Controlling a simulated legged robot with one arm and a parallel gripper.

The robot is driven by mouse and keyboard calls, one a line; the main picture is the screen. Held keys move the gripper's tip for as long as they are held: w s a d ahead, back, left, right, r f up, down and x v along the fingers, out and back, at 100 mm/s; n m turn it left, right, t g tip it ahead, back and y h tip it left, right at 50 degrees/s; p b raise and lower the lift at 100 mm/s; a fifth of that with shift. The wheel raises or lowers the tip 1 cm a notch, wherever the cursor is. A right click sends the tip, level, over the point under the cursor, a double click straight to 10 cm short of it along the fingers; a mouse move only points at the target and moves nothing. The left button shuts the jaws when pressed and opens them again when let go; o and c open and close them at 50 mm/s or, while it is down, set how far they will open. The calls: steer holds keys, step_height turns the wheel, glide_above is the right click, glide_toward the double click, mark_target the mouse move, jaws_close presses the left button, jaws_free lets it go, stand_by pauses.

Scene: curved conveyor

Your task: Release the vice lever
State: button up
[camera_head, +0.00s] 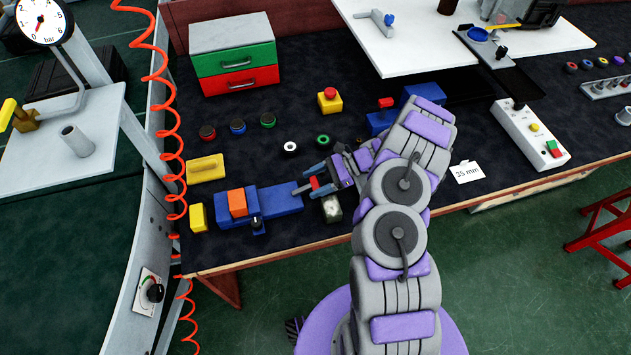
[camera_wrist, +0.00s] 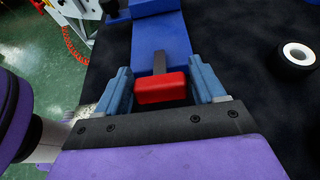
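The blue vice (camera_head: 278,199) lies near the front edge of the dark bench, with an orange block (camera_head: 238,203) at its left part. Its lever has a red handle (camera_head: 315,183) at the right end. In the wrist view the red handle (camera_wrist: 161,88) sits on a dark grey stem (camera_wrist: 160,61) in front of the blue vice body (camera_wrist: 160,33). My gripper (camera_head: 308,181) is at the handle, its blue fingers one on each side of it. The fingers stand apart, and narrow gaps to the handle seem to show. Contact at the fingertips is unclear.
A second blue device with a red top (camera_head: 386,103) stands behind my arm. A small pale-topped block (camera_head: 332,208) lies just in front. An orange coiled hose (camera_head: 168,110) hangs at left.

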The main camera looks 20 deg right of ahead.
steer(key=c, duration=1.1)
